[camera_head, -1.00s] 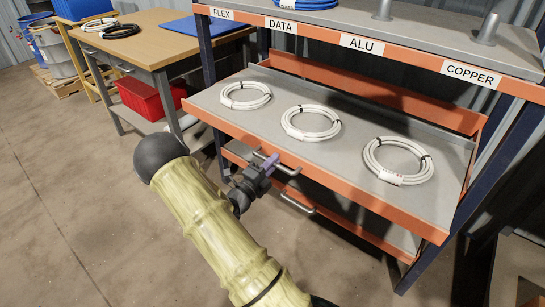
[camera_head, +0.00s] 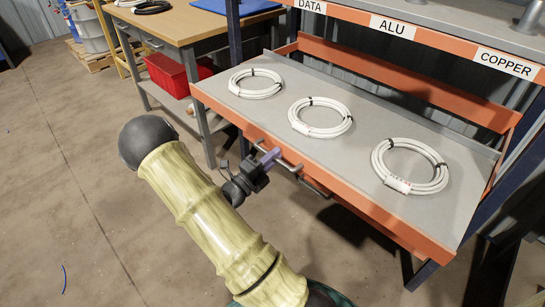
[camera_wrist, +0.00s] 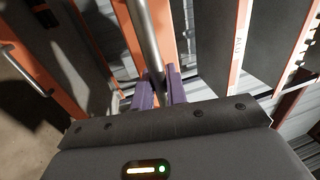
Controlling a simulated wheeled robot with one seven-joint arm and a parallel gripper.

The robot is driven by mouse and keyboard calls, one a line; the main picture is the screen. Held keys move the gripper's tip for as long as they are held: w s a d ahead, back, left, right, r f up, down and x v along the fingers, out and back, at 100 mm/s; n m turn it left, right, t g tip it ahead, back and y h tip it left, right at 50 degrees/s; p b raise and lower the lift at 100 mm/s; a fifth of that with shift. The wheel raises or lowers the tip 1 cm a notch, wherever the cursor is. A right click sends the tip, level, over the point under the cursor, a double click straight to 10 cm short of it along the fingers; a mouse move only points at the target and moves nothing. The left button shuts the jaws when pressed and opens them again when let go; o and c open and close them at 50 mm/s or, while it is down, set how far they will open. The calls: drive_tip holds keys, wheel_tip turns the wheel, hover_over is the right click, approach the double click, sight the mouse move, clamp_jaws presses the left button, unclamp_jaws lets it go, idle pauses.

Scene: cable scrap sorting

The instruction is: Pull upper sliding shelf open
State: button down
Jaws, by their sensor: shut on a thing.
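The upper sliding shelf (camera_head: 345,152) is a grey tray with an orange front edge, pulled out in front of the rack. Its metal bar handle (camera_head: 291,166) is on the front edge, and the bar also runs down the wrist view (camera_wrist: 149,38). My gripper (camera_head: 271,157) is at this handle, its purple fingers on both sides of the bar, shut on it. The fingers also show in the wrist view (camera_wrist: 158,92). Three white cable coils lie on the shelf: left (camera_head: 243,92), middle (camera_head: 298,127) and right (camera_head: 380,160).
The rack's fixed top shelf (camera_head: 438,40) carries DATA, ALU and COPPER labels. A wooden workbench (camera_head: 180,27) stands at the back left, with a red bin (camera_head: 169,77) on its lower shelf. The concrete floor (camera_head: 60,180) at the left is mostly clear.

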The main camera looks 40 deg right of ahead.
drive_tip(key=c, duration=1.8)
unclamp_jaws()
drive_tip(key=p+v, duration=0.2)
drive_tip(key=v, duration=1.5)
drive_tip(key=shift+a+f+p, duration=0.1)
drive_tip(key=shift+a+p, duration=0.1)
drive_tip(key=shift+p, duration=0.15)
